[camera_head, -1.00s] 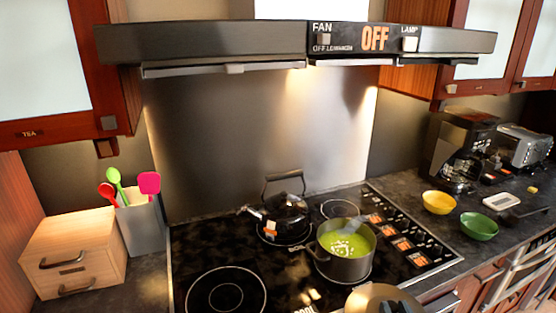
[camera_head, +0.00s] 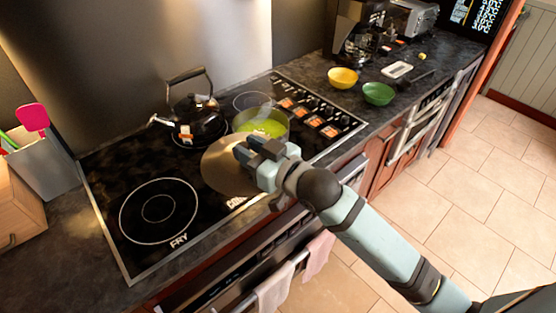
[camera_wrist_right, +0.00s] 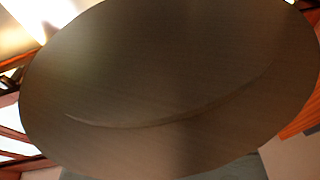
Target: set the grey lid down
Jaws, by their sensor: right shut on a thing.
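My right gripper (camera_head: 254,150) is shut on the grey lid (camera_head: 222,168). The lid is a round, brownish-grey disc, held in front and to the left of the pot in the head view, over the front part of the cooktop. It overlaps the pot's lower left side in the picture; I cannot tell whether it touches the cooktop. In the right wrist view the lid (camera_wrist_right: 165,75) fills most of the picture and hides what lies beyond it. My left gripper is not in view.
A pot (camera_head: 286,128) of green soup and a black kettle (camera_head: 194,118) stand on the cooktop (camera_head: 108,185). The front left burner (camera_head: 156,210) is bare. A yellow bowl (camera_head: 343,79) and a green bowl (camera_head: 378,94) are on the right counter. A utensil holder (camera_head: 45,165) stands at left.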

